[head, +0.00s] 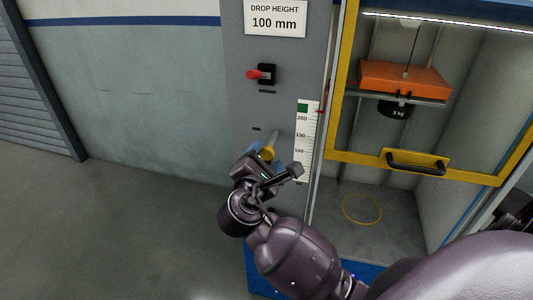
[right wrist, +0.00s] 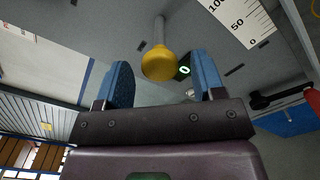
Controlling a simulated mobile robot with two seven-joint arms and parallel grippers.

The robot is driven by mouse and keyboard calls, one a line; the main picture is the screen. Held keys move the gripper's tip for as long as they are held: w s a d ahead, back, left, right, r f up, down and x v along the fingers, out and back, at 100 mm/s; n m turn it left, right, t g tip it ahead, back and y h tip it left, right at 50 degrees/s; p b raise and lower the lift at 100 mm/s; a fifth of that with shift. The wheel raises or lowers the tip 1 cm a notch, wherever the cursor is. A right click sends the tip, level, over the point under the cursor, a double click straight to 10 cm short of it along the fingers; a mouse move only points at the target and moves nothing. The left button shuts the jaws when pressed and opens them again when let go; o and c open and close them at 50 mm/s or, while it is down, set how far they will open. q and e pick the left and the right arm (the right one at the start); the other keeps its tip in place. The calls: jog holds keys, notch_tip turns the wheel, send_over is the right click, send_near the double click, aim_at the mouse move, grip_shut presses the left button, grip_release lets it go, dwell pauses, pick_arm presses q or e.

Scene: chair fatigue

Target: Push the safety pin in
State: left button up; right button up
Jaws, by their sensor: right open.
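A red-ended pin (head: 254,75) sticks out to the left of a black block (head: 267,73) on the grey machine panel, below the drop-height sign. It looks like the safety pin. My right gripper (head: 268,160) is open, well below this pin, at a yellow knob (head: 267,154) on a grey stem. In the right wrist view the yellow knob (right wrist: 158,65) appears between the two blue fingers, which do not close on it; its exact depth relative to the tips is unclear. My left gripper is not in view.
A height scale (head: 307,140) runs down the panel. To its right, a yellow-framed guard (head: 340,90) with a black handle (head: 415,163) fronts an enclosure with an orange block (head: 405,77) and a black weight (head: 395,109). The floor (head: 120,230) at left is clear.

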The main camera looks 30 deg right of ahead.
jog(key=shift+x, duration=0.8)
